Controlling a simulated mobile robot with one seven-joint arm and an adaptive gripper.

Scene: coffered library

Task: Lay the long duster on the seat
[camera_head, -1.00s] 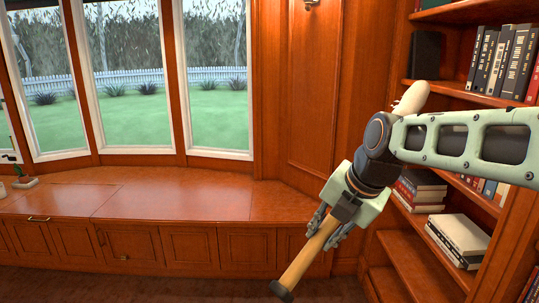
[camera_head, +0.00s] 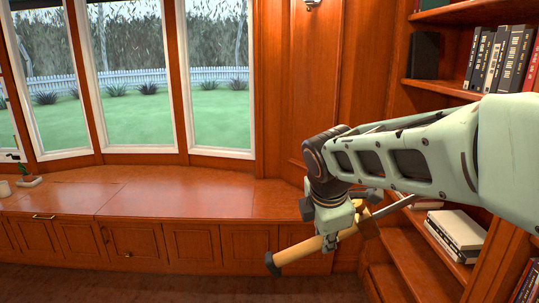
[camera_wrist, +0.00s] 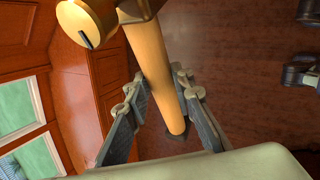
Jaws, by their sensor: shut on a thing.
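The long duster (camera_head: 300,250) has a pale wooden handle with a dark end cap. My gripper (camera_head: 332,238) is shut on the handle and holds the duster in the air, in front of the right end of the seat. The duster slants, its capped end lower and to the left. In the wrist view the handle (camera_wrist: 150,62) runs between both fingers, and a thicker tan part (camera_wrist: 85,22) shows at the top left. The seat (camera_head: 170,195) is a reddish wooden window bench with a bare, glossy top. My arm hides part of its right end.
A small potted plant (camera_head: 26,176) stands at the seat's far left. Bookshelves (camera_head: 400,245) with books (camera_head: 458,232) rise close on the right, beside my arm. Drawers and doors (camera_head: 130,242) front the seat. Its middle is clear.

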